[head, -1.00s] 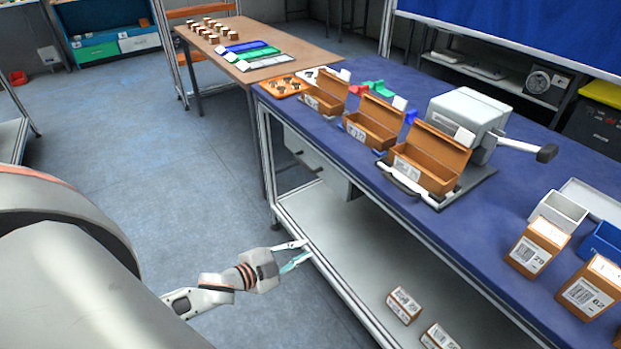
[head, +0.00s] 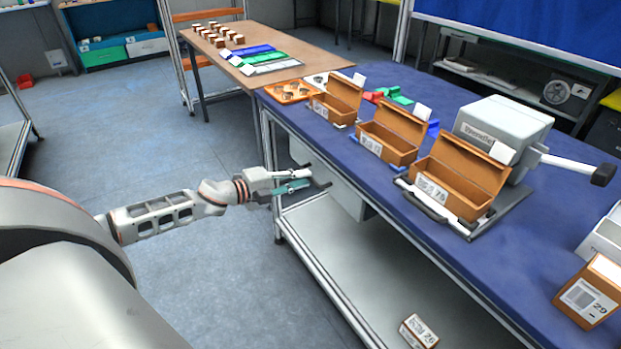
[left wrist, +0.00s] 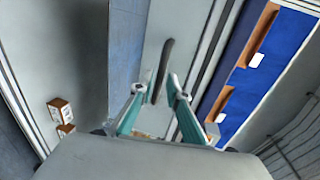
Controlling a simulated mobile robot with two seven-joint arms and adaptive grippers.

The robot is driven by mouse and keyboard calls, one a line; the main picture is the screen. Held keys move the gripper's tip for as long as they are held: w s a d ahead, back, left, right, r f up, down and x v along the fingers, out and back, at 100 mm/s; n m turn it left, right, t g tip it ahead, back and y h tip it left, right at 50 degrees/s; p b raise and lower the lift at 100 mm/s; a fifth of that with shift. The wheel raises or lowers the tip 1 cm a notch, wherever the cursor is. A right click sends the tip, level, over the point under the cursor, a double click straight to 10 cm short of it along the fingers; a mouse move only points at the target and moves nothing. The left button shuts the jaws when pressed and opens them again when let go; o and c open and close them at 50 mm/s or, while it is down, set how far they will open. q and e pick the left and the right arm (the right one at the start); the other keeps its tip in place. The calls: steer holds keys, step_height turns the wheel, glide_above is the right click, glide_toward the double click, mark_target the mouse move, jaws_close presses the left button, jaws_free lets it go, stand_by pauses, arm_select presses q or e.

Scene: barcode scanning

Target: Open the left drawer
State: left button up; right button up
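The drawer unit (head: 343,190) is a light grey box under the near left end of the blue table. Dark bar handles stick out from its front, and its drawers look shut. My left gripper (head: 310,180) is just in front of the handles, its fingers apart. In the left wrist view, one dark handle (left wrist: 166,62) stands in line with the gap between the fingertips (left wrist: 158,86). Its near end seems to lie between them, but I cannot tell whether they touch it. My right gripper is not in view.
The blue table (head: 380,190) holds open brown boxes (head: 393,140) and a grey machine (head: 505,125). A lower shelf (head: 340,250) runs below it, with a small box (head: 418,330) on it. The floor (head: 215,270) left of the table is clear.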

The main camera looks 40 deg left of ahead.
arm_select(q)
steer(key=shift+x, duration=1.65)
jaws_close()
